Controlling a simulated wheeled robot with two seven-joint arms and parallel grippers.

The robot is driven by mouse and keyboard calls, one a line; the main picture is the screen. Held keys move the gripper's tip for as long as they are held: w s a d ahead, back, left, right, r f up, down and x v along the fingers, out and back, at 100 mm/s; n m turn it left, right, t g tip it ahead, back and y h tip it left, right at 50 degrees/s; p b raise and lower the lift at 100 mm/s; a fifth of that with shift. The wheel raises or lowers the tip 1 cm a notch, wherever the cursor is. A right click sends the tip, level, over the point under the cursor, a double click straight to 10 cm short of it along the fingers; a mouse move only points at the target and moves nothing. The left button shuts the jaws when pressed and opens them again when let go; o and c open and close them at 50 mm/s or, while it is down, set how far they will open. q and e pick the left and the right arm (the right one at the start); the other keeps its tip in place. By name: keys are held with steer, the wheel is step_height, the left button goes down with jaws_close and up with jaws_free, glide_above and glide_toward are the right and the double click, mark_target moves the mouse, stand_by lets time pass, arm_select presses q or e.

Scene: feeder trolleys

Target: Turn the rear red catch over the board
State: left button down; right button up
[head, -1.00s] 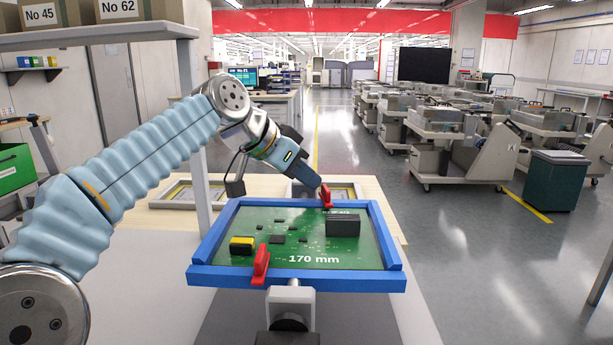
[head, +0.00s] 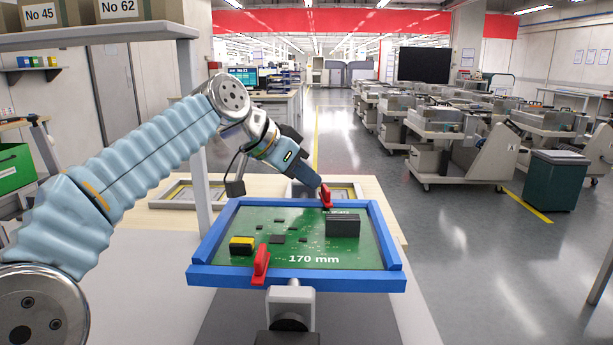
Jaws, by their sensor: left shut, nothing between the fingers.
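The green board (head: 290,243) lies in a blue frame (head: 297,279) on a stand. The rear red catch (head: 326,196) stands at the frame's far edge. The front red catch (head: 261,264) is at the near edge and reaches over the board's margin. My left gripper (head: 318,187) is shut, with its tip right at the rear catch on its left side. I cannot tell whether it touches. How far the rear catch reaches over the board is hard to tell. My right gripper is out of view.
The board carries a yellow-topped part (head: 242,244), a large dark block (head: 343,226) and several small chips. Empty-looking frames (head: 187,193) lie on the wooden table behind. A shelf post (head: 196,150) stands left of the board. Trolleys (head: 462,150) stand far right.

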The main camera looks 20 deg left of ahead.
arm_select(q)
steer(key=shift+d, duration=0.15)
steer(key=d+p+v, duration=0.1)
steer(key=p+v, duration=0.1)
steer(key=v, duration=1.1)
steer(key=s+d+f+m+y+b, duration=0.1)
steer(key=s+m+b, duration=0.15)
steer(key=m, duration=0.45)
steer(key=s+d+f+m+y+b, duration=0.1)
steer(key=s+d+m+y+b, duration=0.15)
steer(key=m, duration=0.45)
steer(key=shift+t+h, duration=0.35)
steer(key=shift+t, duration=0.05)
steer(key=x, duration=0.8)
steer(key=shift+s+a+f+b, duration=0.15)
steer(key=shift+a+f+b, duration=0.15)
steer(key=shift+f, duration=0.05)
steer(key=w, duration=0.3)
steer(key=shift+w+d+f+p, duration=0.2)
steer(key=shift+w+d+p, duration=0.05)
steer(key=shift+d+p, duration=0.15)
steer(key=shift+w, duration=0.55)
